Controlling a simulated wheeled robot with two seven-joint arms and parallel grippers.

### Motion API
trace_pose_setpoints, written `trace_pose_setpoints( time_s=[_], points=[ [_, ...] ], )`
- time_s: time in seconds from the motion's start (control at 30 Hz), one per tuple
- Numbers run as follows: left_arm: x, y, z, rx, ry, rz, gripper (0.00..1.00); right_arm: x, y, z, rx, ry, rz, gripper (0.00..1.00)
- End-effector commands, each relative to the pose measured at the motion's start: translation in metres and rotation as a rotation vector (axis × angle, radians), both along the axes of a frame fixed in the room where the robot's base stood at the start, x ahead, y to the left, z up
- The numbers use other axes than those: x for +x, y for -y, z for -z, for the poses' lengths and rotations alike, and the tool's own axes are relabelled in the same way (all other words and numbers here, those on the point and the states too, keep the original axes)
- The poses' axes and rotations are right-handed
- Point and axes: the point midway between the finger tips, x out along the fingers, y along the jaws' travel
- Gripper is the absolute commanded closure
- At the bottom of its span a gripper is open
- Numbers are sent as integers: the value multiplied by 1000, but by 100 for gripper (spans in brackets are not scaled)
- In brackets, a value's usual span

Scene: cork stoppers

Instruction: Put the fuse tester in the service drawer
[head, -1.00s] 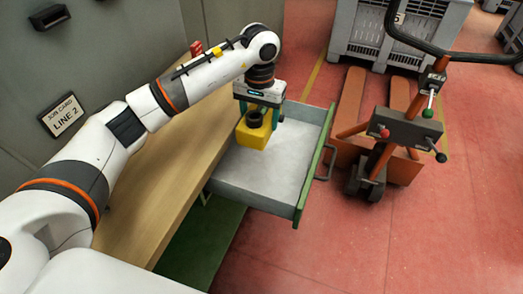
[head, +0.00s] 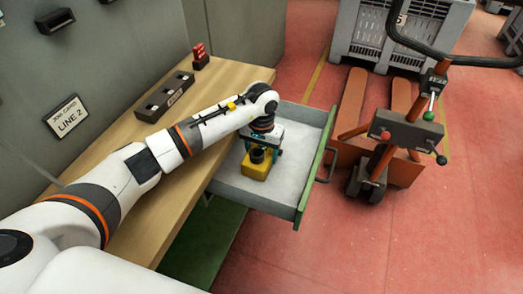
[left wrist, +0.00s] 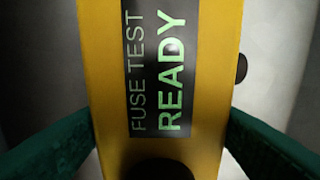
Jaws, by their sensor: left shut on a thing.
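The yellow fuse tester (head: 255,171) with a dark round knob is inside the open service drawer (head: 225,183), low over or on its pale floor; I cannot tell whether it touches. My left gripper (head: 266,152) is shut on it from above. In the left wrist view the fuse tester (left wrist: 215,60) fills the middle, its dark label reading "FUSE TEST READY". The green fingers of my left gripper (left wrist: 165,135) are on both sides of it. My right gripper is not in view.
The drawer's green front (head: 315,170) has a handle facing right. The wooden bench (head: 150,215) carries a dark box (head: 164,97) and a small red item (head: 199,57). An orange pallet truck (head: 385,140) stands to the right. The drawer's right part is clear.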

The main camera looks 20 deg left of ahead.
Motion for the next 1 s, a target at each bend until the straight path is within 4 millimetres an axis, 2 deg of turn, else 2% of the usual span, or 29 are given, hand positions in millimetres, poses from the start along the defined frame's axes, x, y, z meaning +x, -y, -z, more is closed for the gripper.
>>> trace_pose_setpoints(
  time_s=[0.17, 0.2, 0.23, 0.5, 0.67, 1.0],
  points=[
    [0, 0, 3, 0, 1, -1, 69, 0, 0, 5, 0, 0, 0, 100],
    [0, 0, 3, 0, 0, -1, 31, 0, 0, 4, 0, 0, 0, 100],
    [0, 0, 3, 0, -1, -1, 27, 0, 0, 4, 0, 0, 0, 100],
    [0, 0, 2, 0, -1, -1, 26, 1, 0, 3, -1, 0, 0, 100],
    [1, 0, -7, 0, 3, 0, 26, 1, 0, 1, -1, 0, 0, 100],
    [1, -1, -77, 2, 6, 1, 26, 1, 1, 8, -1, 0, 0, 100]
  ],
)
